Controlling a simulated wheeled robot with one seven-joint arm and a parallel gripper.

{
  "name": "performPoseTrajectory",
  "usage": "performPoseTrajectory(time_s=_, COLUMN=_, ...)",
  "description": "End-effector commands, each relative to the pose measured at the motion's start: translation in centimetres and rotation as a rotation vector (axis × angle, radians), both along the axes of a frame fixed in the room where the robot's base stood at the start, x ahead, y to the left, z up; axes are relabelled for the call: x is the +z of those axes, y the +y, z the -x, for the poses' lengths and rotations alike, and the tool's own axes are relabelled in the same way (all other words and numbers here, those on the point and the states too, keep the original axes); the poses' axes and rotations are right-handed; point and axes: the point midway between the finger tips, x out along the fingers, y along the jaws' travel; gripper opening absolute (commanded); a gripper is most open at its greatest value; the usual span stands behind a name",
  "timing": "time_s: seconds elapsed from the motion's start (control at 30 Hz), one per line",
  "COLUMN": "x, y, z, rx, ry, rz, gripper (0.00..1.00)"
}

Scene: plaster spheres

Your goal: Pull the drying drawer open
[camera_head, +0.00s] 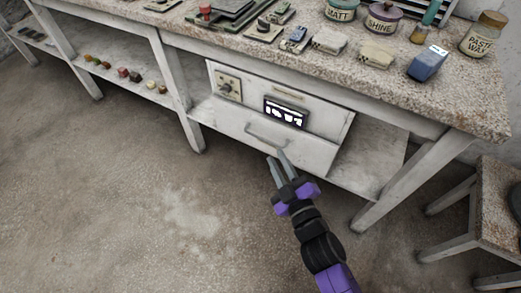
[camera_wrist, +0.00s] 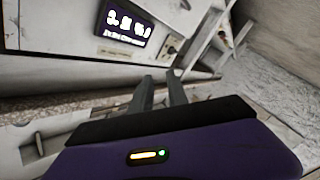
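The drying drawer (camera_head: 240,125) is the white lower front of a cabinet under the table. Whether the fingertips touch the drawer front cannot be told. The handle is not clearly visible in the wrist view.
Above the drawer are a lit display (camera_head: 286,112) and a knob plate (camera_head: 229,88). The tabletop (camera_head: 455,105) overhangs, holding jars and a blue block (camera_head: 427,63). A table leg (camera_head: 390,190) and a stool (camera_head: 495,215) stand at right. Floor in front is clear.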

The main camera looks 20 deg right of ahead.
Motion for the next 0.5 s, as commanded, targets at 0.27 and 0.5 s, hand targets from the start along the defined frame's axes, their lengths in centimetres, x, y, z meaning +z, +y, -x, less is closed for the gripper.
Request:
performPoseTrajectory(time_s=0.27, x=-8.9, y=0.2, z=-10.9, rx=-0.008, ry=0.013, rz=0.415, gripper=0.20)
performPoseTrajectory(time_s=0.5, x=-13.3, y=-0.6, z=-12.0, rx=-0.005, ry=0.098, rz=0.678, gripper=0.20)
